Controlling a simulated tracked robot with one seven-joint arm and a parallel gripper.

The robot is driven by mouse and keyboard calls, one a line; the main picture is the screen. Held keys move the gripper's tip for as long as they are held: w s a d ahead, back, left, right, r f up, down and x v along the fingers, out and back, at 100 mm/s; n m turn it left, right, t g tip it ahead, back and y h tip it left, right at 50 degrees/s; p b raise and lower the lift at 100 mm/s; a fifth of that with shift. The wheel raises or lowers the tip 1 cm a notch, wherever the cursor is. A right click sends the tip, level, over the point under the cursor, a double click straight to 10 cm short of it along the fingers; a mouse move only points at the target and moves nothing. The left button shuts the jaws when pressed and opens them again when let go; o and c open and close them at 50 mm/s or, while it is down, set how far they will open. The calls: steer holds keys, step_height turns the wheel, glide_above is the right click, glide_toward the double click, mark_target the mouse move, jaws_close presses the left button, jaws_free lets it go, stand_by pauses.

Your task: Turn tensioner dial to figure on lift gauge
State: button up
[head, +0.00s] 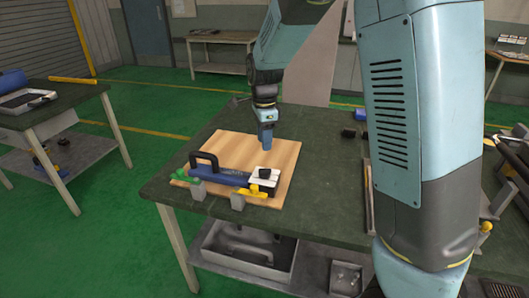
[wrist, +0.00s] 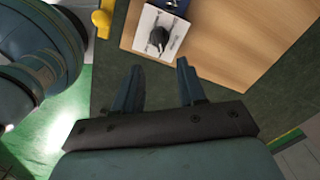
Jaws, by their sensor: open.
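A black dial (wrist: 157,38) sits on a white plate (wrist: 176,27) with dark markings too small to read. In the head view the dial (head: 265,172) is at the right end of a blue device (head: 222,174) with a black handle, on a wooden board (head: 262,146). My gripper (wrist: 159,66) is open and empty, its fingertips apart from the dial, which appears beyond them in the wrist view. In the head view my gripper (head: 266,146) points down over the board, behind the dial. I cannot make out a lift gauge or its figure.
Yellow (head: 252,190) and green (head: 183,175) parts and grey blocks (head: 198,190) stand at the board's front edge. The board lies on a dark green bench (head: 168,186). Board space behind the device is clear. Another bench (head: 62,112) stands at left.

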steer(key=shift+r, duration=1.25)
steer(key=s+d+r+n+t+y, duration=0.2)
steer(key=s+d+r+n, duration=0.5)
steer(key=s+d+r, duration=0.4)
steer(key=s+d+r+n+t+h, duration=0.1)
steer(key=s+d+n, duration=0.3)
steer(key=s, duration=0.3)
steer(key=s+d+r+n+t+h, duration=0.1)
steer(key=s+d+n+t, duration=0.1)
steer(key=s+d+n, duration=0.2)
steer(key=shift+s+r+t, duration=0.3)
steer(key=shift+s+r, duration=0.05)
steer(key=shift+s, duration=1.35)
steer(key=shift+d, duration=0.1)
